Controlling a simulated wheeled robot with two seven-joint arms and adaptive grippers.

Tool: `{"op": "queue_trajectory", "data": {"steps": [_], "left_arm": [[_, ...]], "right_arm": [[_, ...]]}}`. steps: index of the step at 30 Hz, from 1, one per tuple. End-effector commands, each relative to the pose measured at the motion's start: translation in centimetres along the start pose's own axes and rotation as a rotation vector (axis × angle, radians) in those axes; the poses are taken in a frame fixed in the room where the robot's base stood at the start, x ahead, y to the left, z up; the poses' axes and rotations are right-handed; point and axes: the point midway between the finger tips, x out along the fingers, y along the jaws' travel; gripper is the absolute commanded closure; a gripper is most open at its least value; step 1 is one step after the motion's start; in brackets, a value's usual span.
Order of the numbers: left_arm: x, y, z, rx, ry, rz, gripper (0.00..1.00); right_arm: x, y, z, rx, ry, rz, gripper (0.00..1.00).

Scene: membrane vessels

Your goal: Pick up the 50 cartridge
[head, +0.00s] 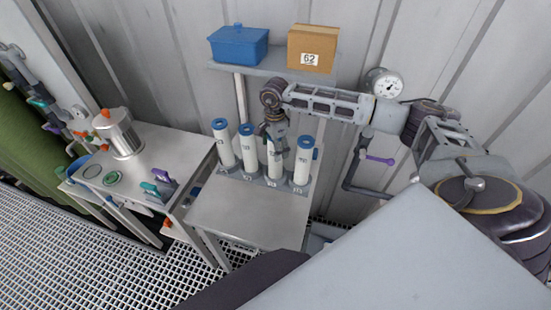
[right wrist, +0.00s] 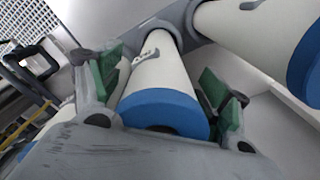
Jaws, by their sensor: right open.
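Several white cartridges with blue caps stand upright in a row in a grey rack. They include the leftmost cartridge (head: 225,146), the second (head: 249,148), the third (head: 274,165) and the rightmost (head: 303,163). Their printed labels are too small or blurred for me to tell which one is 50. My right gripper (head: 277,140) is over the third cartridge and hides its top. In the right wrist view, the green-padded fingers of the gripper (right wrist: 160,85) are open on either side of a cartridge (right wrist: 157,70), with gaps visible. My left gripper is not in view.
The metal table (head: 245,217) is clear in front of the rack. A shelf behind holds a blue box (head: 239,45) and a cardboard box marked 62 (head: 312,48). A pressure gauge (head: 384,83) is on the wall. A steel pot (head: 120,135) stands on the left bench.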

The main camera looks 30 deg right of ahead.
Motion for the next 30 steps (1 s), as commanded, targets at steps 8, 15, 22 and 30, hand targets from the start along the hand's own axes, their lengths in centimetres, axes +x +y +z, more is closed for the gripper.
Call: {"op": "queue_trajectory", "data": {"steps": [8, 15, 22, 30], "left_arm": [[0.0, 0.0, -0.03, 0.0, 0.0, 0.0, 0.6], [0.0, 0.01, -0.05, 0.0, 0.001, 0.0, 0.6], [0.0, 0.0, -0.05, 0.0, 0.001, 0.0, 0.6], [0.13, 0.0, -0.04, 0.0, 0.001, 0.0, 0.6]], "right_arm": [[-0.03, -0.01, 0.03, 0.0, 0.0, 0.0, 0.44], [-0.04, -0.01, 0.03, 0.0, 0.0, 0.0, 0.75], [-0.09, -0.03, 0.03, 0.0, -0.001, -0.001, 0.83], [-0.49, -0.08, 0.03, 0.0, -0.001, -0.002, 0.84]]}}
